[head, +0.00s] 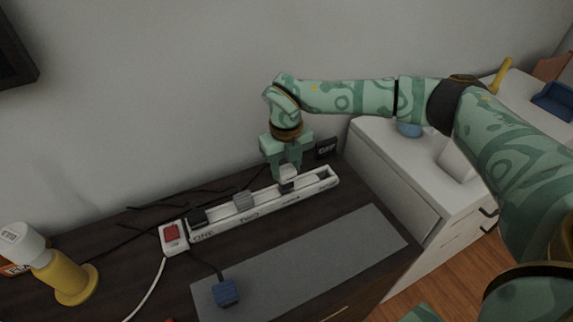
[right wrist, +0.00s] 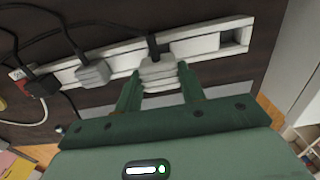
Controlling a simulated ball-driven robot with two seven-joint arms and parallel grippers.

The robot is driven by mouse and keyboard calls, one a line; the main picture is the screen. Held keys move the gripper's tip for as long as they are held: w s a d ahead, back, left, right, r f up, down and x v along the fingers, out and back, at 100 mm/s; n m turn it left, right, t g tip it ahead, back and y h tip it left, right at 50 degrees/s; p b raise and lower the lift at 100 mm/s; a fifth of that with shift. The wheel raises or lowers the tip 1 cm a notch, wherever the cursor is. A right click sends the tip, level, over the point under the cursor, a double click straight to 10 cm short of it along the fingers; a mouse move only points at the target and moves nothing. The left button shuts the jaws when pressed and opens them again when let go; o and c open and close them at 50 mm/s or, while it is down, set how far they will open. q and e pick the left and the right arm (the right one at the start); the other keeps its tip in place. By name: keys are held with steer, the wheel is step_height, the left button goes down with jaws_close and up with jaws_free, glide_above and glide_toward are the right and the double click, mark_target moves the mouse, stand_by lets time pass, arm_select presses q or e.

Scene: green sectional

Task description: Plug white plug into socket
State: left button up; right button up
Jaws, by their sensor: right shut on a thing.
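The white power strip (head: 265,214) lies on the dark desk, with a red switch (head: 171,233) at its left end. My right gripper (head: 287,172) points down over the strip's right half, shut on the white plug (head: 288,180). In the right wrist view the white plug (right wrist: 158,74) sits between the two fingertips (right wrist: 158,82), over or at the strip (right wrist: 120,60), with a dark cord behind it. I cannot tell whether its pins are inside a socket. An empty socket (right wrist: 236,39) shows at the strip's far right end. My left gripper is not in view.
A grey plug (head: 243,201) and a black plug (head: 197,216) sit on the strip to the left. A blue plug (head: 226,291) lies on the grey mat (head: 320,262). A yellow-and-white object (head: 65,275) stands at left. The wall is close behind; a white cabinet (head: 400,170) stands right.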

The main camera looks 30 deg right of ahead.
mark_target(286, 169)
arm_select(q)
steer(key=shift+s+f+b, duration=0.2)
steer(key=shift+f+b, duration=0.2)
steer(key=shift+b, duration=0.05)
arm_select(e)
steer(key=shift+f, duration=2)
steer(key=o, duration=1)
steer(key=shift+o, duration=0.3)
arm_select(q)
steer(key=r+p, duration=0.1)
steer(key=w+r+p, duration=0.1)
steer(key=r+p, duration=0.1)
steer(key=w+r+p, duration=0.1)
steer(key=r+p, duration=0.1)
arm_select(e)
step_height(286, 169, up, 16)
steer(key=shift+r, duration=0.1)
